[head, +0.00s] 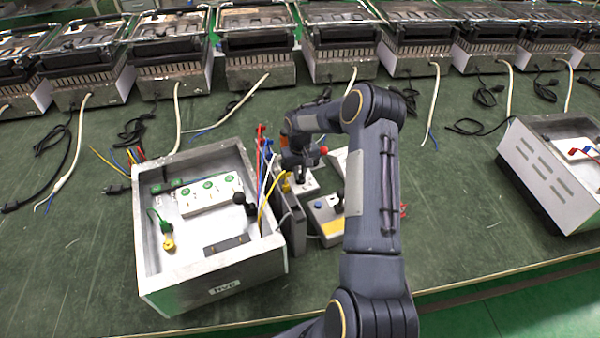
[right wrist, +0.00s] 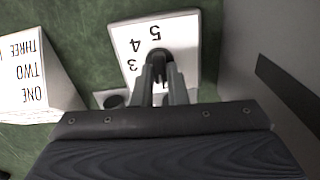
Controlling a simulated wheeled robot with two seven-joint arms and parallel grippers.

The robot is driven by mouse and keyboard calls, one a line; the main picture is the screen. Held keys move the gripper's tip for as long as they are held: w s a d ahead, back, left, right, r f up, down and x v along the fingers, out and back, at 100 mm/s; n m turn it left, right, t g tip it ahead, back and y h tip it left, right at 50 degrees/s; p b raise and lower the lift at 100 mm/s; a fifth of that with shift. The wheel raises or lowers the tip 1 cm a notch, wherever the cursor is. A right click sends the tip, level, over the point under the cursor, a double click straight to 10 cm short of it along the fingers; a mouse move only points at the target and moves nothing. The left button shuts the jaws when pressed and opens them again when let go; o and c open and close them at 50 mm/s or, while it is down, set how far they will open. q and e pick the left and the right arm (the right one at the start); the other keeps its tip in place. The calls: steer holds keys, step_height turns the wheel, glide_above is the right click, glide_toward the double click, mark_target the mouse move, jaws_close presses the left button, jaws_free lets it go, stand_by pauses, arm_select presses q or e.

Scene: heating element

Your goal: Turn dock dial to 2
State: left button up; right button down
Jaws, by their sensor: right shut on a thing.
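The dock dial is a black round knob (right wrist: 158,54) on a white plate (right wrist: 187,35) printed with black digits; 5, 4 and 3 show, upside down or tilted. My right gripper (right wrist: 159,78) is shut on this knob, with its two fingers at the knob's sides. The lower part of the plate is hidden behind the fingers, and I cannot tell which digit the dial points to. In the head view the white dial box (head: 306,183) stands just right of the open metal case, under my right gripper (head: 298,172). My left gripper is not in view.
The open metal case (head: 262,254) holds a white socket strip (head: 208,195). Several grills line the back; another case (head: 550,175) is far right.

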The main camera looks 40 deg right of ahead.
mark_target(301, 175)
steer(key=m+b, duration=0.2)
steer(key=m, duration=0.1)
steer(key=shift+f+m, duration=0.1)
steer(key=shift+m, duration=0.3)
steer(key=shift+s+d+m+b, duration=0.1)
steer(key=shift+m+b, duration=0.55)
steer(key=shift+m, duration=1.55)
steer(key=c, duration=1.4)
jaws_free()
steer(key=shift+c, duration=0.2)
steer(key=shift+r, duration=0.2)
step_height(301, 175, up, 8)
steer(key=shift+f, duration=0.2)
